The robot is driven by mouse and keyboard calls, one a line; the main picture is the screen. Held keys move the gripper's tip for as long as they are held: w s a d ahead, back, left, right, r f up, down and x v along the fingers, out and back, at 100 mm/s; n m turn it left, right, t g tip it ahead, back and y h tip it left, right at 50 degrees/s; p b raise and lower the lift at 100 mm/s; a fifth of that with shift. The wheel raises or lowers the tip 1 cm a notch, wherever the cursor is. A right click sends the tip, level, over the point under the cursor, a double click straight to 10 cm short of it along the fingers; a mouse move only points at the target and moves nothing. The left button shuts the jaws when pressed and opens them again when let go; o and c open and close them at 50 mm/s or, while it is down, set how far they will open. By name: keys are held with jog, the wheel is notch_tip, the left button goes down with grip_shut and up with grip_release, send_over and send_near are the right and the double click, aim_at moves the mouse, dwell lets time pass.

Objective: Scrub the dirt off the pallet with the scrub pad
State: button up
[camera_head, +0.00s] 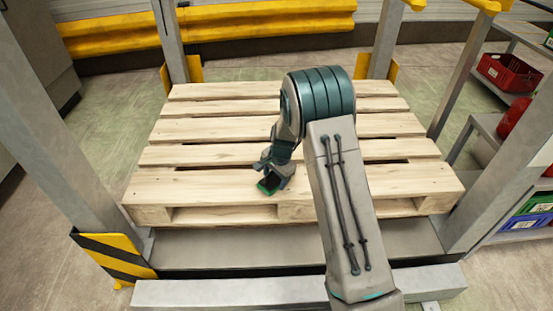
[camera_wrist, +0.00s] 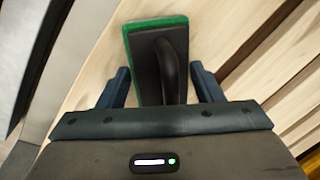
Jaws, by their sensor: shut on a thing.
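The wooden pallet (camera_head: 215,189) lies in the middle of the head view, its pale slats running left to right. My gripper (camera_head: 275,172) is over its front slats, left of my forearm. It is shut on the scrub pad (camera_head: 267,187), a dark block with a handle and a green scrubbing layer. In the wrist view the scrub pad (camera_wrist: 146,65) points away between my two fingers, the handle between them. The pad is at the front slat; I cannot tell whether it touches the wood. I see no clear dirt on the visible slats; my arm hides part of the pallet's right side.
Grey posts (camera_head: 63,120) stand around the pallet, with a yellow-black guard (camera_head: 115,256) at the front left. A yellow barrier (camera_head: 262,20) runs behind. Shelves at right hold a red crate (camera_head: 508,72) and other bins. The left pallet slats are clear.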

jog(key=shift+r+p, duration=2.75)
jog(key=shift+r, duration=1.3)
